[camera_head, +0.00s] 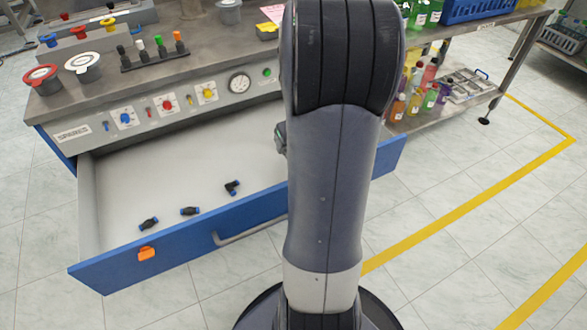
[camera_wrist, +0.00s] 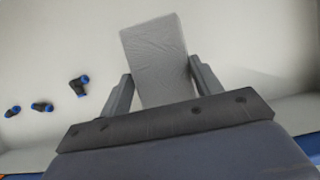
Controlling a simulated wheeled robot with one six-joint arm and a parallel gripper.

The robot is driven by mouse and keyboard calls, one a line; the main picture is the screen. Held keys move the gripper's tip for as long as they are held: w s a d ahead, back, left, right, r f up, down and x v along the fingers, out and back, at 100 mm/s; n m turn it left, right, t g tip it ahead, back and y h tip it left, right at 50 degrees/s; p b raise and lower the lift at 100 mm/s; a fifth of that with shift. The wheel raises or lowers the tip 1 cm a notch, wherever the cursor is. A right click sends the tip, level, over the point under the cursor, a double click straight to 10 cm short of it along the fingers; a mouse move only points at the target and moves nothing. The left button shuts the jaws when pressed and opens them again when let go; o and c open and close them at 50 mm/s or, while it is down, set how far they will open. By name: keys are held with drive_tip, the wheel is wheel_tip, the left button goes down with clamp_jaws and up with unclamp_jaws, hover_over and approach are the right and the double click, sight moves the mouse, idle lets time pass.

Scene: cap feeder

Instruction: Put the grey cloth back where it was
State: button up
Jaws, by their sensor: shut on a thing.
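The grey cloth (camera_wrist: 152,45) is a folded, light grey rectangle in the wrist view. My gripper (camera_wrist: 160,70) is shut on it, with one finger at each side of its near part. The cloth's far end sticks out beyond the fingertips. Behind it is the pale floor of the open drawer (camera_head: 130,190); I cannot tell whether the cloth touches that floor. In the head view my arm hides the cloth and nearly all of the gripper.
Several black and blue fittings (camera_head: 190,211) lie in the drawer's left part. The blue drawer front (camera_head: 185,243) has an orange tag (camera_head: 147,253) and a handle. Bottles (camera_head: 430,95) stand on a shelf at right.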

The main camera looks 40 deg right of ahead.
wheel_tip(320, 180, down, 8)
drive_tip(key=b, duration=0.3)
drive_tip(key=shift+f, duration=0.15)
drive_tip(key=o, duration=0.9)
drive_tip(key=shift+o, duration=0.2)
drive_tip(key=shift+r, duration=0.4)
drive_tip(key=p+v, duration=0.4)
drive_tip(key=v, duration=0.7)
drive_tip(key=shift+s+r, duration=0.2)
drive_tip(key=shift+r, duration=0.1)
